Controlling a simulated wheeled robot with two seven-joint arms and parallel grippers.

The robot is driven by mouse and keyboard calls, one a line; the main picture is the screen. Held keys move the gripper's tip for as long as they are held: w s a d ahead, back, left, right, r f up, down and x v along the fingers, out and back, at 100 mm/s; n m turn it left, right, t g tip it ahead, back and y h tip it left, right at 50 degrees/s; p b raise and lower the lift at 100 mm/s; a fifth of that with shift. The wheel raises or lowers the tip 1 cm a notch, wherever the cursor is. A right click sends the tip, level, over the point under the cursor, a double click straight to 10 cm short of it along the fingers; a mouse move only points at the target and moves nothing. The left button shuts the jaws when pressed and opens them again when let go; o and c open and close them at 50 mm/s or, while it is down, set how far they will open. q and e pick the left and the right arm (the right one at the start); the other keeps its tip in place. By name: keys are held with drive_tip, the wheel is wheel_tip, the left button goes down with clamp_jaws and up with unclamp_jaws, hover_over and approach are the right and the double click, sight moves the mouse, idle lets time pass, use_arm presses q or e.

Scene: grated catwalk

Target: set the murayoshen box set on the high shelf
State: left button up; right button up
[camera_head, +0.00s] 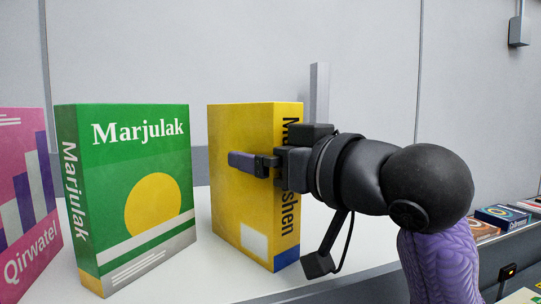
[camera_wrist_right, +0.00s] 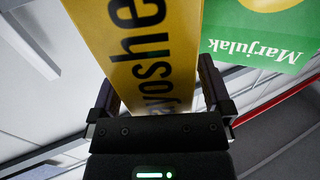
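The murayoshen box set (camera_head: 238,200) is a thick yellow box with dark lettering on its spine. It stands upright on a white shelf surface (camera_head: 205,278), right of the green Marjulak box. My right gripper (camera_head: 262,165) reaches it from the right, one finger lying across its front face. In the right wrist view its spine (camera_wrist_right: 150,50) lies between the two fingers (camera_wrist_right: 158,90), close to both. Whether they press on it I cannot tell. The far finger is hidden in the head view. My left gripper is not in view.
The green Marjulak box (camera_head: 150,150) stands to the left, also showing in the wrist view (camera_wrist_right: 265,40). A pink Qirwatel box (camera_head: 25,200) is at the far left. Several flat boxes (camera_head: 503,216) lie at the far right. A grey wall is behind.

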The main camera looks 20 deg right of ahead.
drive_tip(key=b+v, duration=0.3)
drive_tip(key=v, duration=0.9)
drive_tip(key=shift+b, duration=0.4)
drive_tip(key=shift+r, duration=0.1)
